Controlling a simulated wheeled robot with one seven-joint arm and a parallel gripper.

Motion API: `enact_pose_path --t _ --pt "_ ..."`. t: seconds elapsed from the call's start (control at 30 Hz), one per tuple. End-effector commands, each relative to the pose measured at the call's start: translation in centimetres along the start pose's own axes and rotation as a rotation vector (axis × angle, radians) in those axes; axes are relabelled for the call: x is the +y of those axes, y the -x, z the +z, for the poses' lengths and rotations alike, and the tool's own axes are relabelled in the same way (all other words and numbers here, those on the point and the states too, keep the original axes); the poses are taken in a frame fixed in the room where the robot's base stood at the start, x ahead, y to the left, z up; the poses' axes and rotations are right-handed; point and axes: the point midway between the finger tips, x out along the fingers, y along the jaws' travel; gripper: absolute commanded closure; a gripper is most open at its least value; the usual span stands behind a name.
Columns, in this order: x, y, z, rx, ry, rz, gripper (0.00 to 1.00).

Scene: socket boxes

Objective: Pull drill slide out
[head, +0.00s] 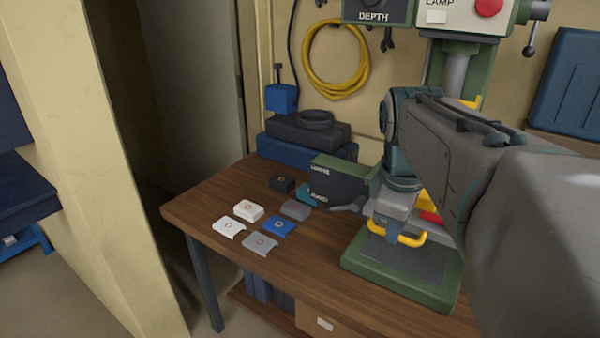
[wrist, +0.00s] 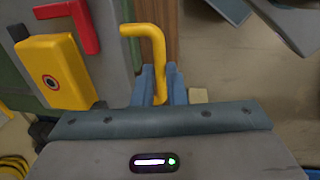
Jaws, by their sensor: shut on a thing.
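The drill press stands at the back right of the workbench, with a green-edged base (head: 405,284) and a dark top plate. A yellow handle (head: 399,238) shows low at the front of the press, above the base. It also shows in the wrist view (wrist: 157,42) as a bent yellow bar. My gripper (wrist: 161,80) is shut on this bar, with a blue-grey finger on each side. In the head view my arm and wrist cover much of the press, and the slide itself is mostly hidden behind them.
Several small socket boxes, including a blue one (head: 279,226) and a white one (head: 248,210), lie on the workbench (head: 300,264) to the left. A dark case (head: 340,184) stands beside the press. In the wrist view, a yellow block (wrist: 53,72) and red part (wrist: 80,20) are close by.

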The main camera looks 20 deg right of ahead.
Motion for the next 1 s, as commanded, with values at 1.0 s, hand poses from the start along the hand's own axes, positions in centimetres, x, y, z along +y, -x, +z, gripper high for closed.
enact_pose_path --t 1.0 --pt "0.1 11.5 -0.1 0.001 0.002 0.005 0.67"
